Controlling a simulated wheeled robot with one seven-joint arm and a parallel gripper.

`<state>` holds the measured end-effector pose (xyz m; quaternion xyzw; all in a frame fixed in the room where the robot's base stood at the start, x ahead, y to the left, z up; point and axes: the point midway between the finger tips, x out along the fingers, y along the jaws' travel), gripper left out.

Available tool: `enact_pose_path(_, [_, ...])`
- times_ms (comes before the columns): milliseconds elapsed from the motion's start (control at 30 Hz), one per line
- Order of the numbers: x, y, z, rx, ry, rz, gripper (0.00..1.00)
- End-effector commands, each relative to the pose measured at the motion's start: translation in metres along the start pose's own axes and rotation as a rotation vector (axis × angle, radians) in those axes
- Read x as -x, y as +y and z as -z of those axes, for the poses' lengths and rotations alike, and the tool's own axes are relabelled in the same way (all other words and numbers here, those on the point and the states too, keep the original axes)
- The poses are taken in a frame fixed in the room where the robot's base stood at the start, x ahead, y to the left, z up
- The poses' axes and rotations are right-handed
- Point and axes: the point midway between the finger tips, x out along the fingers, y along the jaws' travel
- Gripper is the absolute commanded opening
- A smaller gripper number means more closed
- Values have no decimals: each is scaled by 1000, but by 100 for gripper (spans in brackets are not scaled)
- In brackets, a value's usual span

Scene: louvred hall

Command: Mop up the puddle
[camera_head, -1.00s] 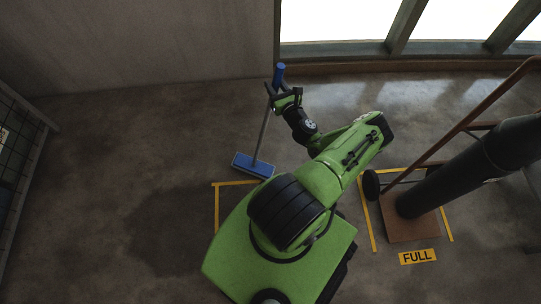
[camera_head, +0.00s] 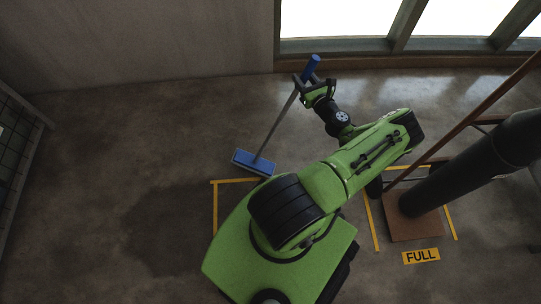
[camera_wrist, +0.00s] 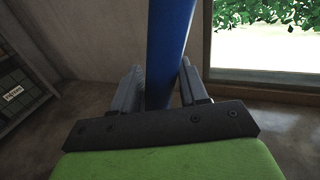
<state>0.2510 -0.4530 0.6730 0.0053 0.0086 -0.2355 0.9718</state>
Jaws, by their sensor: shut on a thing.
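The mop has a flat blue head (camera_head: 254,163) on the floor, a thin grey handle (camera_head: 277,128) and a blue grip (camera_head: 311,68) at the top. The handle leans to the right in the head view. My gripper (camera_head: 304,84) is shut around the handle at the blue grip. In the wrist view the blue grip (camera_wrist: 168,50) stands between my two fingers (camera_wrist: 158,92). A dark patch (camera_head: 165,228) lies on the floor left of my base; I cannot tell whether it is the puddle or shadow. The mop head is apart from it, up and to the right.
A hand truck (camera_head: 470,121) carrying a dark cylinder (camera_head: 470,165) stands at the right in a yellow-taped area with a FULL label (camera_head: 421,256). More yellow tape (camera_head: 215,207) lies by my base. A mesh rack (camera_head: 18,160) stands at the left. Floor between is open.

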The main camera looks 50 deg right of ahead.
Motion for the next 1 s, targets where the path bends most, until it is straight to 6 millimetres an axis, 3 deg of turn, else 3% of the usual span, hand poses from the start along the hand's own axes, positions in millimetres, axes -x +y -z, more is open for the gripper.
enact_pose_path(267, [-12,23,2,8,10,0,0])
enact_pose_path(1000, [-63,115,3,10,13,-2,0])
